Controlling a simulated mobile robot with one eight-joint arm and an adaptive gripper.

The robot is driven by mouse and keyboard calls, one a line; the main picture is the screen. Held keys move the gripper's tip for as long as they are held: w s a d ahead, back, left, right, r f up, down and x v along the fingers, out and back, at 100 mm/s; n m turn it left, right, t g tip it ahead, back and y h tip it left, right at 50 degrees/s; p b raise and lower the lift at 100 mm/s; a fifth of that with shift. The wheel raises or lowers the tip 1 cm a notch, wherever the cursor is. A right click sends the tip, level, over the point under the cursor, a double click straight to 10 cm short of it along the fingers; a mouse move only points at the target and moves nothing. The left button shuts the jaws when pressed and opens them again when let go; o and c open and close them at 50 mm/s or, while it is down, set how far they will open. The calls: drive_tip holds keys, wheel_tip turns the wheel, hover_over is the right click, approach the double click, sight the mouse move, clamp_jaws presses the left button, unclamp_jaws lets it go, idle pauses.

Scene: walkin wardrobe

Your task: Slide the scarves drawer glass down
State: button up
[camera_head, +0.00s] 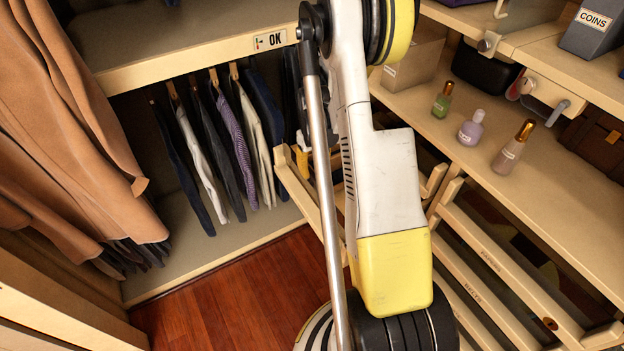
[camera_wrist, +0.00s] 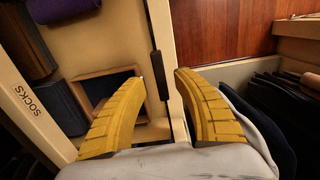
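My gripper (camera_wrist: 161,74) shows in the wrist view, its two yellow fingers apart with nothing clamped between them. A slim dark bar (camera_wrist: 158,75) stands on a cream edge, between the fingertips in the picture; I cannot tell if either finger touches it. In the head view, slatted cream drawer fronts (camera_head: 510,268) sit at the lower right, with small labels too blurred to read surely. I cannot single out the scarves drawer or its glass. My arm crosses the middle of the head view, and my gripper is not visible there.
A cream drawer front labelled SOCKS (camera_wrist: 28,102) is at the left in the wrist view, beside a small open wooden box (camera_wrist: 105,92). Bottles (camera_head: 471,128) stand on the shelf above the drawers. Trousers (camera_head: 235,140) hang behind. Red wooden floor (camera_head: 235,305) is clear at lower left.

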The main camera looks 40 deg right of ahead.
sight(313, 174)
drive_tip(key=shift+f+b, duration=0.45)
drive_tip(key=shift+f, duration=1.5)
